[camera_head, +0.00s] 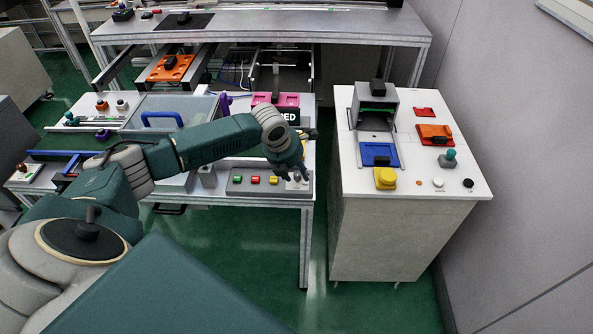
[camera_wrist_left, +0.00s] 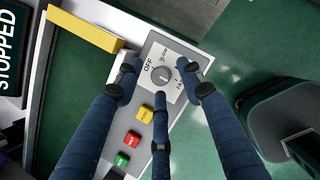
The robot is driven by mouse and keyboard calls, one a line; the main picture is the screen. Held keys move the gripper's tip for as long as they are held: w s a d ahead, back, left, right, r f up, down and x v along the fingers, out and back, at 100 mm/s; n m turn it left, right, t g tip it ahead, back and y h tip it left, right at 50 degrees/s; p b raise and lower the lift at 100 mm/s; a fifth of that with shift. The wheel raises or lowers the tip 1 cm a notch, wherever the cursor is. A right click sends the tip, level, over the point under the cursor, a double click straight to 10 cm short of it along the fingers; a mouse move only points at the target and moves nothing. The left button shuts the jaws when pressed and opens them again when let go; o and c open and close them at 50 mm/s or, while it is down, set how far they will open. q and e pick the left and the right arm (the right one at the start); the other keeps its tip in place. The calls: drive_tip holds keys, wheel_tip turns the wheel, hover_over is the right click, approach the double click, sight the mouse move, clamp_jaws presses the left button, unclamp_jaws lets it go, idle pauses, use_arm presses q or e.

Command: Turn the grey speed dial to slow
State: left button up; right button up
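The grey speed dial (camera_wrist_left: 161,74) sits on a light plate marked OFF, SLOW and FAST at the end of a grey control panel (camera_head: 243,188). I cannot tell for sure which mark its pointer faces. My left gripper (camera_wrist_left: 160,80) is open, its three dark blue fingers spread around the dial, with gaps between the tips and the knob. In the head view the left gripper (camera_head: 297,174) hangs over the right end of the panel and partly hides the dial. My right gripper is in neither view.
Yellow, red and green buttons (camera_wrist_left: 133,138) line the panel beside the dial. A yellow bar (camera_wrist_left: 85,29) and a STOPPED sign (camera_wrist_left: 9,50) are nearby. A white cabinet (camera_head: 400,190) stands to the right, across a gap of green floor.

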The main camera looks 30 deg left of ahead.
use_arm(q)
drive_tip(key=shift+w+f, duration=0.15)
drive_tip(key=shift+f, duration=0.25)
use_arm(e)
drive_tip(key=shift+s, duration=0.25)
use_arm(q)
clamp_jaws()
drive_tip(key=shift+r, duration=0.1)
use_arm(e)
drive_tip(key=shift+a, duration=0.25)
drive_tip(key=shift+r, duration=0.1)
